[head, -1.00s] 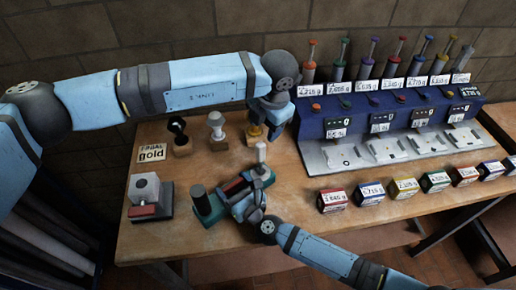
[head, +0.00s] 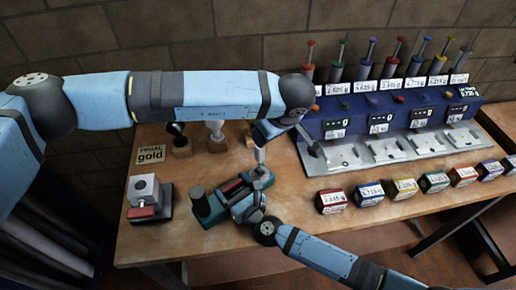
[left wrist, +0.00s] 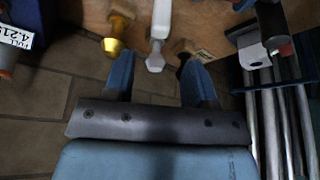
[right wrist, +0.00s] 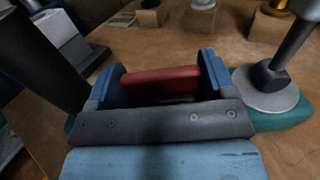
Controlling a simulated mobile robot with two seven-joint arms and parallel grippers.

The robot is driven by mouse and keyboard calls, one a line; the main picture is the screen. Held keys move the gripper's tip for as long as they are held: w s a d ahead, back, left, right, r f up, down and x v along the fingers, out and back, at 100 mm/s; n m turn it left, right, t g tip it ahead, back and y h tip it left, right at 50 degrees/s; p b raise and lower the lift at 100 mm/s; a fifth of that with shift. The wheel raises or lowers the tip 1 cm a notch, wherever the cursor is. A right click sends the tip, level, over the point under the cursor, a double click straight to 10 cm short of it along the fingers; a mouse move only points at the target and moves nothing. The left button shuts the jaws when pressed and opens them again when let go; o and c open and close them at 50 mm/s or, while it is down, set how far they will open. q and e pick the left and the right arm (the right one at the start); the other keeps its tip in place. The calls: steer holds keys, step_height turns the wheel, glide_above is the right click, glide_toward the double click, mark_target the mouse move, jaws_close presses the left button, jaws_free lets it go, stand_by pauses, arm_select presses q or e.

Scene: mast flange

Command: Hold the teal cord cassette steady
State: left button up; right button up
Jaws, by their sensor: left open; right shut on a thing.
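The teal cord cassette (head: 208,213) lies on the wooden bench, with a dark cylinder at its left end, a red block in its middle and a grey post at its right end. My right gripper (head: 237,192) is shut on the cassette's middle. In the right wrist view the fingers (right wrist: 160,68) stand at either side of the red block; their exact contact is hidden. The teal base (right wrist: 290,117) shows at the right there. My left gripper (head: 310,146) is above the bench, behind and right of the cassette. Its fingers (left wrist: 157,60) are apart and empty.
A grey block device (head: 146,195) stands left of the cassette. Black and white (head: 215,132) finials on wooden blocks stand behind, beside a "FINIAL gold" card (head: 151,154). A blue scale station (head: 400,118) and several colored labelled boxes (head: 331,200) fill the right.

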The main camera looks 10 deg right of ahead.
mark_target(258, 150)
arm_select(q)
steer(key=x, duration=1)
steer(key=shift+w+a+f, duration=0.1)
steer(key=shift+w+f, duration=0.05)
steer(key=shift+f, duration=0.1)
jaws_close()
